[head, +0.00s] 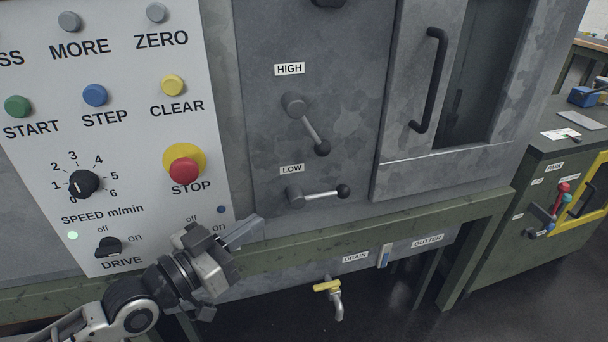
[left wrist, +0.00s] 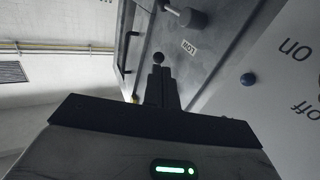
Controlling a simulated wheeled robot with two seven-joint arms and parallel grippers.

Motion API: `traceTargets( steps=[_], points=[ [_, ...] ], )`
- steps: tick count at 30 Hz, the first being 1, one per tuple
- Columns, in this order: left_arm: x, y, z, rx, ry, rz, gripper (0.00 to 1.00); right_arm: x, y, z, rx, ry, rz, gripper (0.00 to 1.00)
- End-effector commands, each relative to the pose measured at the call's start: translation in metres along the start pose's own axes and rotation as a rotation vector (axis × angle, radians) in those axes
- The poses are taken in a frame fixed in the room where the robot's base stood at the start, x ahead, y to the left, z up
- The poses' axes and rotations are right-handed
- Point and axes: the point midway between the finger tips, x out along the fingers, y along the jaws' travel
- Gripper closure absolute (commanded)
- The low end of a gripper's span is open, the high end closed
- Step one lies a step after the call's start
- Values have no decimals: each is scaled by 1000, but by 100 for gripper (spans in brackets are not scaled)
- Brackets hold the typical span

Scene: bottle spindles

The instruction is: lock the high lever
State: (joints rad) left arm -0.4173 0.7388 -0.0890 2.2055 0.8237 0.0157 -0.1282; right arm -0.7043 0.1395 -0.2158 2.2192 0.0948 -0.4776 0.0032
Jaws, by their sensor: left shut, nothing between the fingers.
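The high lever (head: 308,125) is under the HIGH label on the grey machine panel. Its arm slants down and to the right from its hub to a black ball knob. The low lever (head: 318,193) is under the LOW label and points right, nearly level. My left gripper (head: 252,228) is shut and empty, below and left of the low lever, in front of the panel's lower edge. In the left wrist view its fingers (left wrist: 162,88) are together, with a black ball knob (left wrist: 158,58) beyond their tips. My right gripper does not show.
A control panel with buttons and a red STOP button (head: 184,171) is at the left. A sliding door with a black handle (head: 431,80) is right of the levers. A yellow-handled tap (head: 330,290) hangs below the green rail (head: 380,226). The space before the levers is clear.

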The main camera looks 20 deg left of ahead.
Motion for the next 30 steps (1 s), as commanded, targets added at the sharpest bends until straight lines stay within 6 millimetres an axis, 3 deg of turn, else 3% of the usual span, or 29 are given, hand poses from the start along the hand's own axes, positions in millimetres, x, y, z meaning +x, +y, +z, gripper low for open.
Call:
traceTargets(
  steps=[3,6,19,23,30],
  points=[
    [5,-10,-26,8,77,25,100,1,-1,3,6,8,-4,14],
    [6,-13,-35,4,98,28,100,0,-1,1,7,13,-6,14],
    [14,-13,-37,2,99,24,100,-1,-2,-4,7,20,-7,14],
    [31,-12,-40,0,102,25,100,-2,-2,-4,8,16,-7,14],
    [81,-10,-46,-1,103,26,100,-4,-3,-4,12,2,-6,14]
  ],
)
